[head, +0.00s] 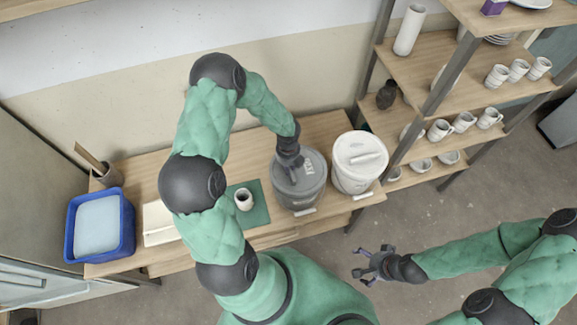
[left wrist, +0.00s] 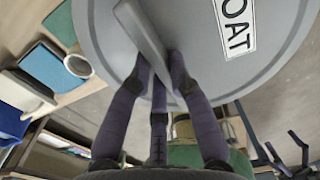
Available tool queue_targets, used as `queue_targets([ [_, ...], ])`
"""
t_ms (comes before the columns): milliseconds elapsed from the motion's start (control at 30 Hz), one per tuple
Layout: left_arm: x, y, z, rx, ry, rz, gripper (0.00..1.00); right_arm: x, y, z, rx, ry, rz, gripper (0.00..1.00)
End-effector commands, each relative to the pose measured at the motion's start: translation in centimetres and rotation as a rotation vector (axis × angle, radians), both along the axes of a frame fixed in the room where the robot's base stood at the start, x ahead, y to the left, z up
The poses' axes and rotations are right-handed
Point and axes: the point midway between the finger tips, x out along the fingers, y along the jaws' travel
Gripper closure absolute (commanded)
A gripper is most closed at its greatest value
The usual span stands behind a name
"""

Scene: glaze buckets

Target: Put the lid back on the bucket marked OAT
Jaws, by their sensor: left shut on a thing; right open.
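A grey round lid (head: 316,184) with a white label sits over the grey bucket (head: 300,203) on the workbench. In the left wrist view the lid (left wrist: 270,62) shows its label (left wrist: 235,25), which reads OAT, and its bar handle (left wrist: 144,38). My left gripper (head: 291,165) is over the lid, its fingers (left wrist: 158,80) shut on the handle. The lid looks lined up with the bucket's mouth, but I cannot tell whether it rests on the rim or hovers just above. My right gripper (head: 371,264) is open and empty, off the bench's front right, above the floor.
A white bucket (head: 352,184) with a white lid stands close to the right of the grey one. A cup (head: 244,199) on a green mat (head: 260,214) and a blue tub (head: 128,232) are to the left. A shelf rack (head: 415,77) with pottery rises at right.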

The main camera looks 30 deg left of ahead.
Motion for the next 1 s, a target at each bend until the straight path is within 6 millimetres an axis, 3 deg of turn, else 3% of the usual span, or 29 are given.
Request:
queue_targets([
  [167,0.03,0.02,0.03,0.001,-0.001,0.000,1.00,0.00,0.00,0.01,0.000,0.000,0.000,0.05],
  [200,0.03,0.02,0.03,0.001,-0.001,0.000,0.77,0.00,0.00,0.01,0.000,0.000,0.000,0.05],
  [300,0.03,0.02,0.04,0.001,-0.001,0.000,0.52,0.00,0.00,0.01,0.000,0.000,0.000,0.05],
  [533,0.03,0.02,0.03,0.001,-0.001,0.000,0.52,0.00,0.00,0.01,0.000,0.000,0.000,0.05],
  [633,0.01,0.01,0.02,0.000,0.000,0.000,0.30,0.00,0.00,0.01,0.000,0.000,0.000,0.05],
  [1000,0.01,0.00,0.10,0.000,0.000,0.000,0.29,0.00,0.00,0.08,0.000,0.000,0.000,0.05],
])
